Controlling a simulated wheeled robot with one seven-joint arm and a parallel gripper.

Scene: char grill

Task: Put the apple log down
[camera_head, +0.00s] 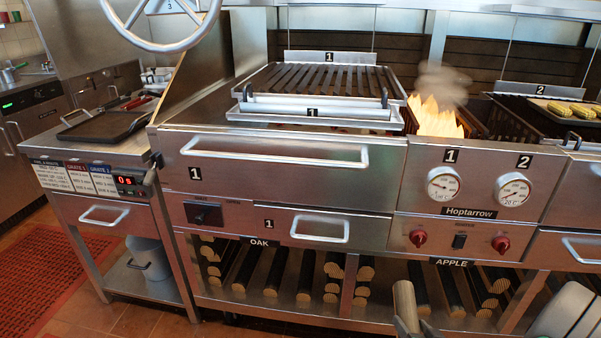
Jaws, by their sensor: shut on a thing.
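The apple log (404,302) is a pale tan upright piece at the bottom edge of the head view, right of centre. My gripper (411,328) is at the bottom edge and shut on the log; only its tips show, and the log's lower part is out of frame. The log is in front of the low wood shelf, near the bay labelled APPLE (451,262). That bay holds several dark logs (450,288) with tan ends. To its left is the bay labelled OAK (258,242), also with several dark logs.
The steel grill (290,190) stands above the shelf. Flames (436,118) rise between grate 1 (325,82) and grate 2. Corn cobs (552,108) lie on a tray at right. A side table (95,150) with a black pan and a bucket (148,258) stands left.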

